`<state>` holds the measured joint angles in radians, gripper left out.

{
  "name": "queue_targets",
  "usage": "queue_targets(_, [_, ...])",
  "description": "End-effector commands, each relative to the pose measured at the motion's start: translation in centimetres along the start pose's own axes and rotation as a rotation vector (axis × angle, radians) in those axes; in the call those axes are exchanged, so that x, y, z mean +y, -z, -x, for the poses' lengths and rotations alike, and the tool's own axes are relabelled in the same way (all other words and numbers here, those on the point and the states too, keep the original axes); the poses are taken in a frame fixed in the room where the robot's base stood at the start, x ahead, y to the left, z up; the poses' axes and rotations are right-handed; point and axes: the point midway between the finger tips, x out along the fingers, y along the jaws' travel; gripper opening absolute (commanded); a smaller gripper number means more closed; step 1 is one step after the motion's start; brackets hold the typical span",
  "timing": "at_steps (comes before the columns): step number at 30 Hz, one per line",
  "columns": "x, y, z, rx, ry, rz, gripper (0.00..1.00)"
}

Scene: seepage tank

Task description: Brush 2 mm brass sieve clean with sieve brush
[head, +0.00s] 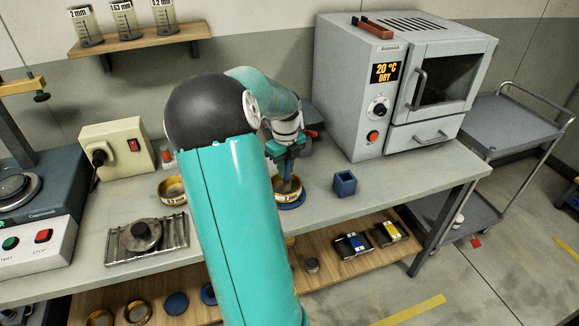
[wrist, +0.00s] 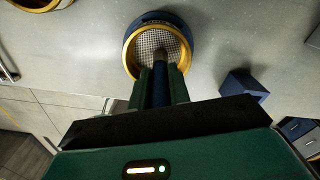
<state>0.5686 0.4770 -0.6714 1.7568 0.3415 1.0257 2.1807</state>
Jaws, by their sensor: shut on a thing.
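A brass sieve (head: 278,199) sits on a round blue base (head: 292,206) on the bench; its gold rim and grey mesh also show in the wrist view (wrist: 129,55). I cannot read its size. My gripper (wrist: 160,98) is shut on the sieve brush (wrist: 159,62), a dark upright handle between the green fingers. The handle reaches down inside the sieve's ring. The bristles are mostly hidden, so I cannot tell whether they touch the mesh. In the head view my gripper (head: 284,158) is above the sieve, partly covered by my arm.
Another brass sieve (head: 170,187) stands left, partly behind my arm. A small blue open box (head: 344,184) is right of the sieve. The grey oven (head: 350,90) stands behind right, reading 20 °C DRY. A wire rack with a dark weight (head: 142,236) lies left.

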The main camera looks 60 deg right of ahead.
Motion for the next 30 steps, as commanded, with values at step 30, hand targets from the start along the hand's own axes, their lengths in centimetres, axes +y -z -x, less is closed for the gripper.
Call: queue_targets(30, [2.6, -1.2, 0.0, 0.0, -0.002, 0.001, 0.0])
